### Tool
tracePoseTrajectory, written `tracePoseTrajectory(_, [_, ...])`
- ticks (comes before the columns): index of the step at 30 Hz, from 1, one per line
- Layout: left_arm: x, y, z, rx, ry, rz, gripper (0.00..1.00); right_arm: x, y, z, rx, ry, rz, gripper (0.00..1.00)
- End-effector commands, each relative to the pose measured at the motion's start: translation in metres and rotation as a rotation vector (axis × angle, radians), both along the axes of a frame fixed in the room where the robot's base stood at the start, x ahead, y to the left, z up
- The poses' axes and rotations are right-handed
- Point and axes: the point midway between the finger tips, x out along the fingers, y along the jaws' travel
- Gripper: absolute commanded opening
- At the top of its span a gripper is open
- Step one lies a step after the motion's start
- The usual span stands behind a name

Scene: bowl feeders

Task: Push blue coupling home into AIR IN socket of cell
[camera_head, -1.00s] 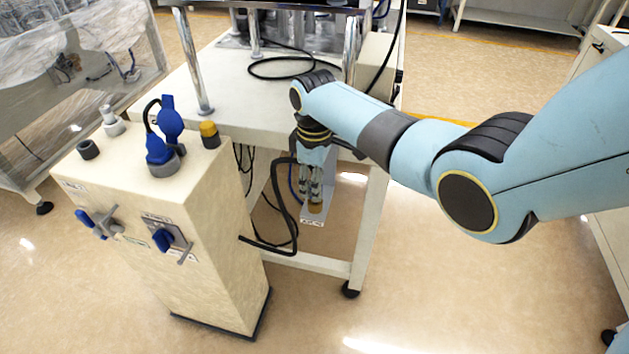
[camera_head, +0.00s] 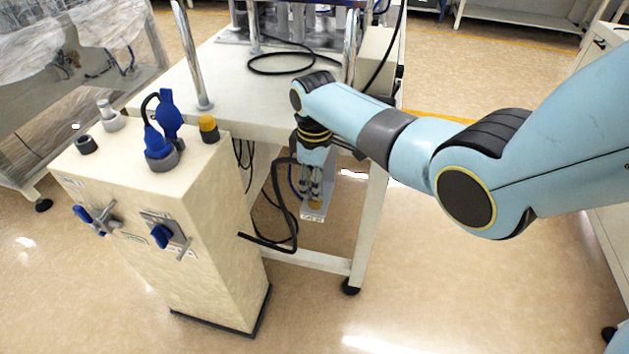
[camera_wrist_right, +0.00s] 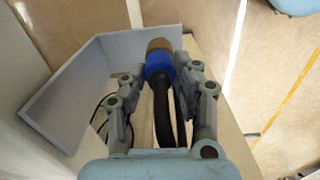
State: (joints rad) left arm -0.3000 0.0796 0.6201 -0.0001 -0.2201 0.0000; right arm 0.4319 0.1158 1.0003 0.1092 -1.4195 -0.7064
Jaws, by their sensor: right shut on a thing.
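My right gripper (camera_head: 314,192) is below the edge of the white table, beside its front leg. It is shut on the blue coupling (camera_wrist_right: 159,68), which shows between the fingers in the right wrist view. A black hose (camera_wrist_right: 163,115) runs back from the coupling. A brass-coloured end (camera_wrist_right: 160,45) lies directly in front of the blue part, in line with it; I cannot tell how deep they are joined. In the head view the brass part (camera_head: 315,205) shows just past the fingertips, above a small label (camera_head: 312,217) too small to read. My left gripper is out of view.
A cream cabinet (camera_head: 220,260) with blue-handled valves stands left of the gripper. The white table (camera_head: 235,95) is above and behind it, with a table leg (camera_head: 368,230) close on the right. A grey angled plate (camera_wrist_right: 85,85) stands left of the coupling.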

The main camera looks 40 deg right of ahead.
Motion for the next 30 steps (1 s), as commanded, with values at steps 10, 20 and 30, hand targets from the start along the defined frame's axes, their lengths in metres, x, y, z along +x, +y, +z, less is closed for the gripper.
tracePoseTrajectory(10, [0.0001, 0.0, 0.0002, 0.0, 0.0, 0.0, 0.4, -0.0003, 0.0001, 0.0, 0.001, 0.001, 0.0, 0.57])
tracePoseTrajectory(20, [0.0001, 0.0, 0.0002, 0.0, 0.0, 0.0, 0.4, -0.0003, 0.0, 0.0001, 0.0, 0.0, 0.0, 0.67])
tracePoseTrajectory(30, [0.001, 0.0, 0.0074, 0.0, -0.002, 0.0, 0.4, 0.0002, 0.0, 0.0073, 0.0, 0.0, 0.0, 0.67])
